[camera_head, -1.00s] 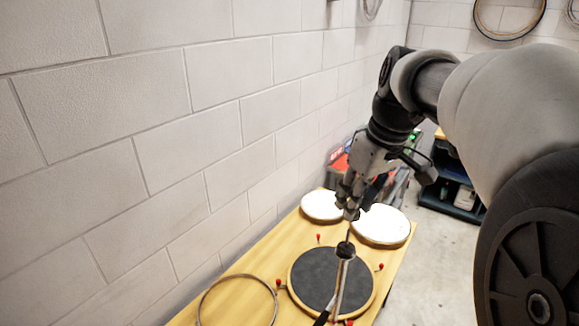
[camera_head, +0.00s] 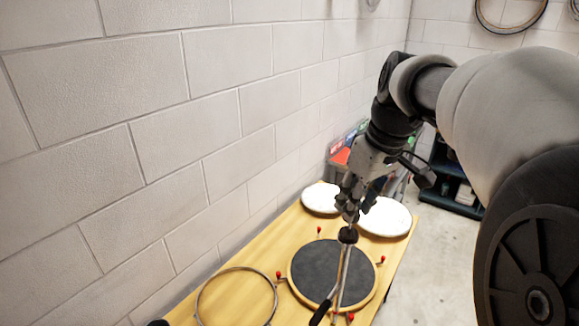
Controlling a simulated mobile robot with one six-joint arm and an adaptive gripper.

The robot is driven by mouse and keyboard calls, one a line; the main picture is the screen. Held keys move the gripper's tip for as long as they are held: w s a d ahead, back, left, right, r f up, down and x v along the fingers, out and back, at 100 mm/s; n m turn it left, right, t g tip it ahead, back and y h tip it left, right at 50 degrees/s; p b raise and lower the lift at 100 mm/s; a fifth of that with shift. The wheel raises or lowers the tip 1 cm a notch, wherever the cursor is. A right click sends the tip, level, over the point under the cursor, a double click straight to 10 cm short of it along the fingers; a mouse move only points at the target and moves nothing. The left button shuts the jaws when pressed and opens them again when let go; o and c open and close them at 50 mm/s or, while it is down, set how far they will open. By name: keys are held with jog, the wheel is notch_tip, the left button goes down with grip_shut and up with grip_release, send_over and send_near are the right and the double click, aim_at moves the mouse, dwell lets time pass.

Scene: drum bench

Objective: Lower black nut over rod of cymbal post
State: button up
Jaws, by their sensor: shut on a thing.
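The cymbal post (camera_head: 344,272) is a silver tube rising in front of the dark round pad, with a black round piece (camera_head: 348,236) near its top. My gripper (camera_head: 350,214) points down directly over the post, its fingertips close above that black piece. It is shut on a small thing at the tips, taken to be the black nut. The nut is too small and too covered by the fingers to make out. The thin rod above the black piece is mostly hidden by the fingertips, so I cannot tell whether the nut is around it.
On the wooden bench (camera_head: 240,247) lie a dark pad (camera_head: 325,268) with red-tipped lugs around it, a metal hoop (camera_head: 201,300) and two white drumheads (camera_head: 387,218) (camera_head: 319,198). A block wall runs along the left. A dark shelf (camera_head: 447,194) stands beyond on the floor.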

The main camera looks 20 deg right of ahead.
jog(key=shift+f+b, duration=1.2)
jog(key=shift+f, duration=0.45)
jog(key=o, duration=1)
jog(key=shift+c, duration=0.2)
jog(key=v, duration=1.2)
